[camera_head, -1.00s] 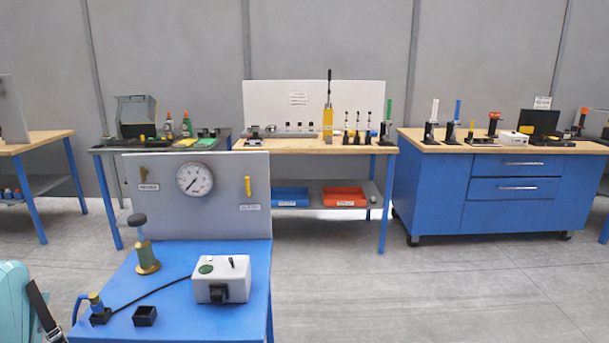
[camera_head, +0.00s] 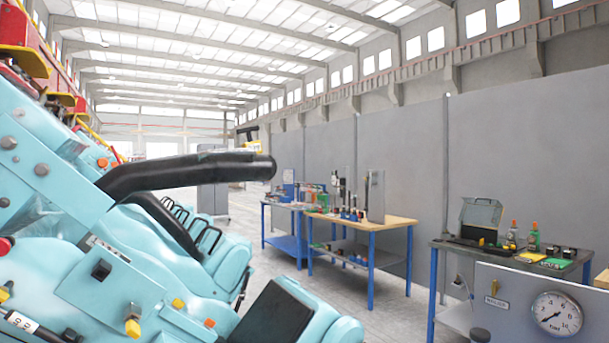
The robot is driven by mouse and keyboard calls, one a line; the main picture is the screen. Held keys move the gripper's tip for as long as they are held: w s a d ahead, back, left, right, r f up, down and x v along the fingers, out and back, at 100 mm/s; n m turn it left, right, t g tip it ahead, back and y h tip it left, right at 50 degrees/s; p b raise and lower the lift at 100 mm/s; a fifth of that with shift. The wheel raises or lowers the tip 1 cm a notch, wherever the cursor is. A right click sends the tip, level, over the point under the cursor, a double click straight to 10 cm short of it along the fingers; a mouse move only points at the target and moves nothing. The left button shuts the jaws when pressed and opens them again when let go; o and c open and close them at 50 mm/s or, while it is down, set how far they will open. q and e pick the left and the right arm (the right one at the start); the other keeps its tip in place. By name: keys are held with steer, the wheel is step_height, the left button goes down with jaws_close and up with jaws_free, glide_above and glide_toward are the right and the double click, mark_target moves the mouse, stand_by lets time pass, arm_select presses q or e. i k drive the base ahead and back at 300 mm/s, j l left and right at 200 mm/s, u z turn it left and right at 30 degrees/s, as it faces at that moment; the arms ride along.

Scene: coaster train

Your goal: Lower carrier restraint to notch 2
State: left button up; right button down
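The coaster carrier (camera_head: 150,270) fills the left of the head view, with turquoise seats and side panels. A black padded restraint bar (camera_head: 190,173) reaches out from it to the right and stands raised, roughly level, above the seats. A second dark bar curves down beneath it toward the seats. The notch position cannot be read from here. Neither of my grippers is in view.
A blue-legged table with a wooden top (camera_head: 370,222) stands along the grey wall. A dark bench (camera_head: 500,252) holds an open case (camera_head: 479,219) and bottles. A pressure gauge (camera_head: 557,314) is at lower right. Grey floor is clear between carrier and tables.

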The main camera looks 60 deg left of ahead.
mark_target(237, 165)
steer(key=u, duration=2.35)
